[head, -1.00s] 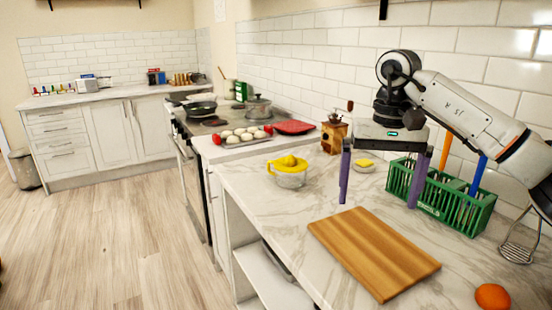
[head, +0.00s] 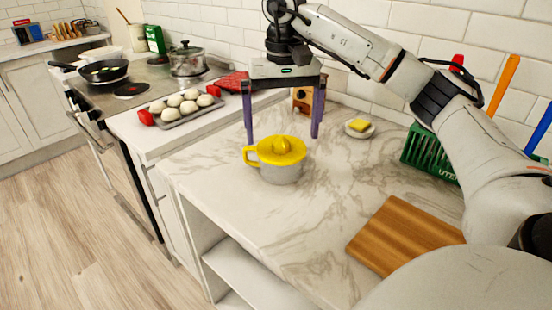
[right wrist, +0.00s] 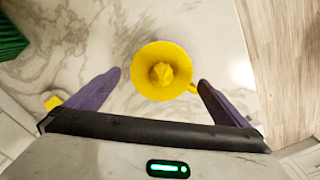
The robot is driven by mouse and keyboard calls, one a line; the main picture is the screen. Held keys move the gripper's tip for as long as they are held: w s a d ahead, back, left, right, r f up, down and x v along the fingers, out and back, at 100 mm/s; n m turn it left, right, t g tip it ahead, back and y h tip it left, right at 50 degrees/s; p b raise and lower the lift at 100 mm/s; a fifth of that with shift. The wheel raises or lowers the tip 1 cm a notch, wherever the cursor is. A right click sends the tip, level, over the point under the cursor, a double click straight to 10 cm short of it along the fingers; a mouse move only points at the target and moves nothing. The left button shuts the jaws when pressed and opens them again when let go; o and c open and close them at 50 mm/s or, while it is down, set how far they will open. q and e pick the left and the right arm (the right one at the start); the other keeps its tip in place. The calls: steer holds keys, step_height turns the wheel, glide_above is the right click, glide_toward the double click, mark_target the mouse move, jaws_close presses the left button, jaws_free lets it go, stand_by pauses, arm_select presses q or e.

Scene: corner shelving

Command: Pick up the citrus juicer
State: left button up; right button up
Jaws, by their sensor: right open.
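The citrus juicer (head: 279,160) has a yellow reamer top with a yellow handle on its left and a clear cup below. It stands upright on the marble counter. In the right wrist view the juicer (right wrist: 162,71) shows from above, between and beyond the two purple fingers, with its handle at the lower right. My right gripper (head: 283,138) is open and empty, with its fingers pointing down, behind and above the juicer in the head view. It does not touch the juicer as far as I can see. My left gripper is not in view.
A wooden cutting board (head: 405,236) lies right of the juicer. A green basket (head: 428,154) and a small dish with a yellow piece (head: 360,128) are behind it. A tray of white rolls (head: 184,107) is at left. The counter around the juicer is clear.

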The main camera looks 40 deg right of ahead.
mark_target(281, 151)
steer(key=shift+w+a+f, duration=0.1)
steer(key=shift+f, duration=3)
steer(key=c, duration=1)
